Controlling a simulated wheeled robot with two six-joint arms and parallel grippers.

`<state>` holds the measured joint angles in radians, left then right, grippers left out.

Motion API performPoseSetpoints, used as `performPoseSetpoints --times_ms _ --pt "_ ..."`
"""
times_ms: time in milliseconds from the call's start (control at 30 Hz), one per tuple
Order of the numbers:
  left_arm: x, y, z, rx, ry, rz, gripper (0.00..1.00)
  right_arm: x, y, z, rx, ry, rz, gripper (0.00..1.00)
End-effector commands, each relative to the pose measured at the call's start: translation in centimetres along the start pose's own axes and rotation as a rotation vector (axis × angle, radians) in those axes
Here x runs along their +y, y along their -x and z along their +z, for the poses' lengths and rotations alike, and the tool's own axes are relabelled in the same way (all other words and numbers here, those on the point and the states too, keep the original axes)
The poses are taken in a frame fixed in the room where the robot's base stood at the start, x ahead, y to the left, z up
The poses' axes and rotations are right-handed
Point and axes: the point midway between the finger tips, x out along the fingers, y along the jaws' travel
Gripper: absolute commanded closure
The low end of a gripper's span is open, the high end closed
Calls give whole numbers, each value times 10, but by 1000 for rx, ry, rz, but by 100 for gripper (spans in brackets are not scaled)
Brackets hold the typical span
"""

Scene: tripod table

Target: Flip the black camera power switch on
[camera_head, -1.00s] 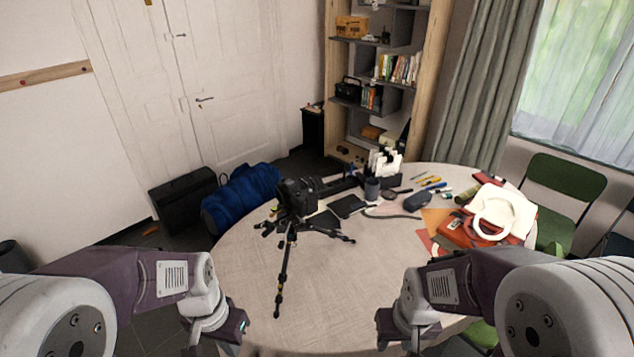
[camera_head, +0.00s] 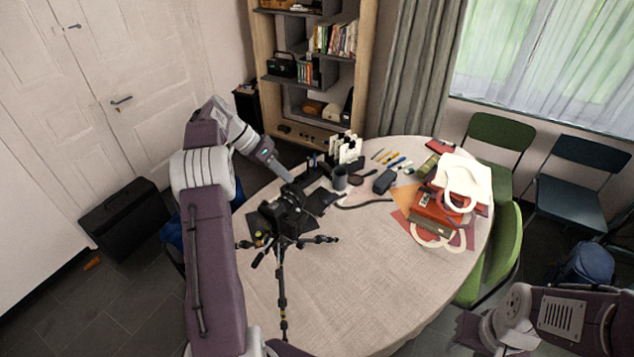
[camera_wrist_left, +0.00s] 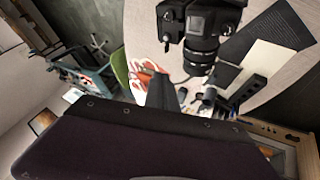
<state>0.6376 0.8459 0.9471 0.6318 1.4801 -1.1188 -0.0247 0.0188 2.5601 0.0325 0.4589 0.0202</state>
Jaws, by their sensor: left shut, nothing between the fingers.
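The black camera (camera_head: 287,212) stands on a tripod (camera_head: 281,285) on the round table. It also shows in the left wrist view (camera_wrist_left: 203,35), with its lens facing down in that picture. The power switch is too small to make out. My left gripper (camera_head: 288,177) is shut and empty, its tips just behind and above the camera in the head view. In the left wrist view its dark fingers (camera_wrist_left: 162,92) show below and left of the camera. I cannot tell whether they touch it. My right gripper (camera_head: 468,332) is low at the right, away from the table items; its jaws are unclear.
The table (camera_head: 345,275) has clear cloth at the front. Dark notebooks, a grey cup (camera_head: 339,178), pens and a grey case (camera_head: 384,181) lie behind the camera. Green chairs (camera_head: 490,262) stand beside the table.

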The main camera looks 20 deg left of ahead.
Motion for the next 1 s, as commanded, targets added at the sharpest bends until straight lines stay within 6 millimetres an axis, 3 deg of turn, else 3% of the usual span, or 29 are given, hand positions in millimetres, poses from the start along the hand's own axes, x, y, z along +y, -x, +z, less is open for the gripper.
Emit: performPoseSetpoints --times_ms 167,567,667,1000 --pt "-23 10 27 9 89 3 100 0 10 -1 0 0 0 61" --pt "-26 10 30 12 97 -2 100 0 10 -1 0 0 0 61" --pt "-25 0 29 11 97 0 100 0 13 -1 0 0 0 61" --pt "-24 -64 28 9 98 -1 100 -1 34 -4 0 0 0 61"
